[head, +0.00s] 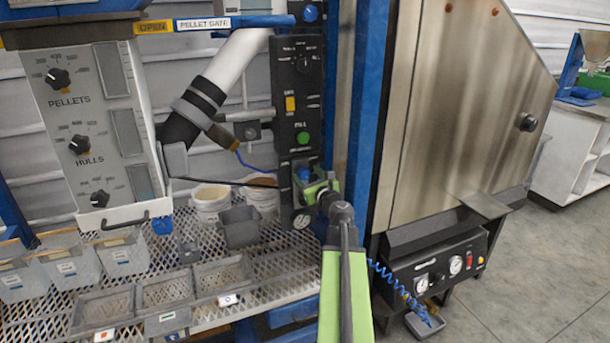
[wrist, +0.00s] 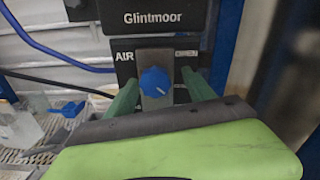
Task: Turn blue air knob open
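The blue air knob (wrist: 154,82) sits on a grey plate below the word AIR in the wrist view, with a white pointer mark toward its lower right. In the head view the knob (head: 304,174) is low on the black control panel, partly hidden by my gripper. My gripper (head: 314,187) is at the panel in front of it. In the wrist view its two green fingers are apart, one to each side of the knob, with gaps between. The gripper looks open and empty. How far the fingertips are from the panel is hard to tell.
A green button (head: 303,138) and a yellow switch (head: 290,103) are above on the same panel. A blue post (head: 357,120) and a steel cabinet (head: 465,110) stand at right. A mesh shelf (head: 260,275) with trays is at lower left. A blue hose (wrist: 60,55) runs left of the knob.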

